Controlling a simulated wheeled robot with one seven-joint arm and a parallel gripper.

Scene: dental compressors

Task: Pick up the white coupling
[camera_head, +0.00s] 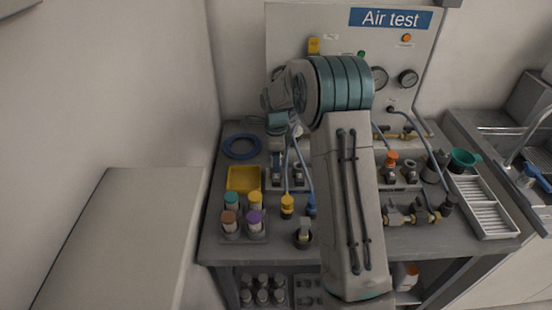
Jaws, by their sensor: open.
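I cannot make out a white coupling for certain. My arm hides the middle of the workbench (285,262), and small parts behind it are hard to tell apart. My gripper (280,129) is open above the back left part of the bench, in front of the air test panel (289,26). It is small and partly covered by my own wrist and elbow, and its fingertips do not show clearly. I see nothing held in it.
A yellow-ended hose (287,204) and a small valve (304,236) are near my arm. Brass fittings (408,215) and a white rack (484,205) stand right.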

